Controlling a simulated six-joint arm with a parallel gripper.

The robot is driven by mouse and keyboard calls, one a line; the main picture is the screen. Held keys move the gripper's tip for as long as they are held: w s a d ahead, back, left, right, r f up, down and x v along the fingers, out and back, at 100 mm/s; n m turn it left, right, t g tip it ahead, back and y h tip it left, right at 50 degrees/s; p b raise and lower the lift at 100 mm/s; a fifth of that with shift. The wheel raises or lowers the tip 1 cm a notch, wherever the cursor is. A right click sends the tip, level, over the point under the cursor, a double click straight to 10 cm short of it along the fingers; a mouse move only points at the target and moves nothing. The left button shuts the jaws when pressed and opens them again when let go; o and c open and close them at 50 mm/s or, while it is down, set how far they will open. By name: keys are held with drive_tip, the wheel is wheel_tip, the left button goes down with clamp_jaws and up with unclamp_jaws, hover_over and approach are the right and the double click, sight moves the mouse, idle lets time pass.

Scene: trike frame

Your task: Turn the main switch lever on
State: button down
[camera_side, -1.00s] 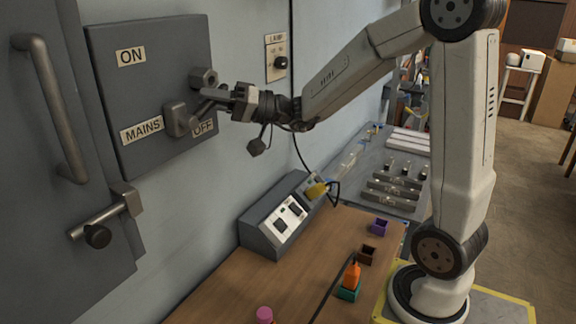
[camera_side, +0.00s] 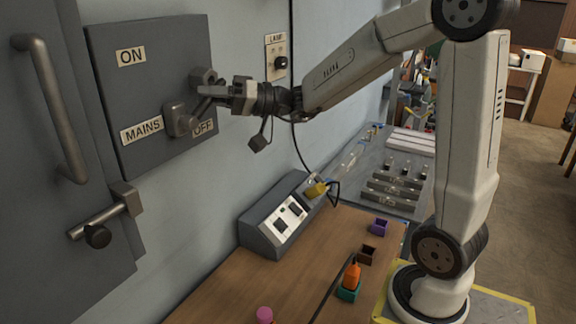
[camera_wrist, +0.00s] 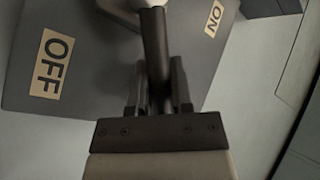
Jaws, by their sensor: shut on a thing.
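The mains panel (camera_side: 150,85) is a dark grey plate on the wall in the side view, with an ON label (camera_side: 131,57) at the top and an OFF label (camera_side: 203,128) at the lower right. The switch lever (camera_side: 198,108) comes from a grey hub (camera_side: 177,120) between the MAINS and OFF labels and slants up to the right. My gripper (camera_side: 212,91) is shut on the lever. In the wrist view the dark lever rod (camera_wrist: 154,50) runs between the fingers of my gripper (camera_wrist: 158,85). The fingers partly hide the lever's outer end.
A lamp switch (camera_side: 279,62) is on the wall to the right. A cabinet handle (camera_side: 55,105) is at the left. A sloped control box (camera_side: 280,218) stands on the bench below.

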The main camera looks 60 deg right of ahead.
drive_tip(key=c, duration=0.5)
unclamp_jaws()
drive_tip(key=shift+s+d, duration=0.1)
drive_tip(key=v, duration=0.7)
drive_tip(key=shift+s+d, duration=0.2)
